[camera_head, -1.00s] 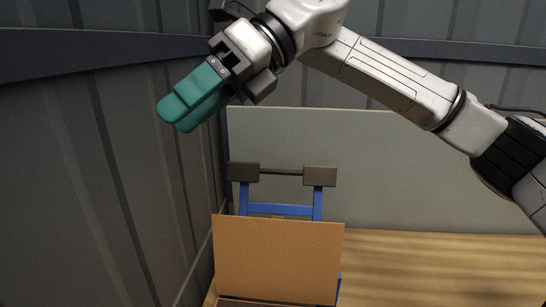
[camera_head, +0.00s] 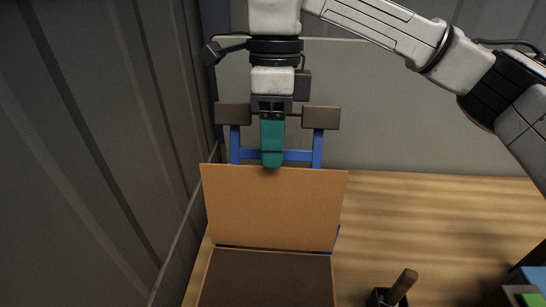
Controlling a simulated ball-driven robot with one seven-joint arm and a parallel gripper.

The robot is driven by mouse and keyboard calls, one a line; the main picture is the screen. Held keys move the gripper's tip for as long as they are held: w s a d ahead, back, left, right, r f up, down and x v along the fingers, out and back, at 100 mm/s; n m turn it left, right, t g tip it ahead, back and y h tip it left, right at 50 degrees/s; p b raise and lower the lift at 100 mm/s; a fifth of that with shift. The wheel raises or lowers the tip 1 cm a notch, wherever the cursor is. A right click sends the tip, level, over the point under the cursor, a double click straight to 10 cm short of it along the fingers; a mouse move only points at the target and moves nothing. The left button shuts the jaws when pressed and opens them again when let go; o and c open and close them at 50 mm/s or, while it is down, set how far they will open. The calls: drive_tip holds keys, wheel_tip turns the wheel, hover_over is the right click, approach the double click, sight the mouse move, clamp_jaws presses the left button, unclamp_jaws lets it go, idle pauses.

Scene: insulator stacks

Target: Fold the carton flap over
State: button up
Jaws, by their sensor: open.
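The carton flap (camera_head: 273,208) is a tan cardboard panel standing up at the back of the carton, facing me. The open carton (camera_head: 266,277) is below it, with a dark inside, cut off by the bottom edge. My gripper (camera_head: 271,160) has teal fingers pointing down, with the tips at the flap's top edge near its middle. The fingers overlap in this view, so the gap between them is hidden. Nothing shows in them. I cannot tell whether the tips touch the flap or are apart from it.
A blue frame (camera_head: 318,147) with dark brown blocks (camera_head: 321,118) stands behind the flap. A grey corrugated wall (camera_head: 90,150) is close on the left. A wooden-handled tool (camera_head: 402,285) stands in a dark holder at lower right.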

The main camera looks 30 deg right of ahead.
sight(272, 208)
drive_tip(key=shift+s+a+f, duration=0.1)
drive_tip(key=shift+s+f, duration=0.05)
drive_tip(key=shift+f, duration=0.85)
drive_tip(key=shift+s+a+f, duration=0.1)
drive_tip(key=shift+s+f, duration=0.05)
drive_tip(key=shift+f, duration=0.8)
drive_tip(key=shift+c, duration=0.2)
clamp_jaws()
drive_tip(key=shift+r, duration=0.1)
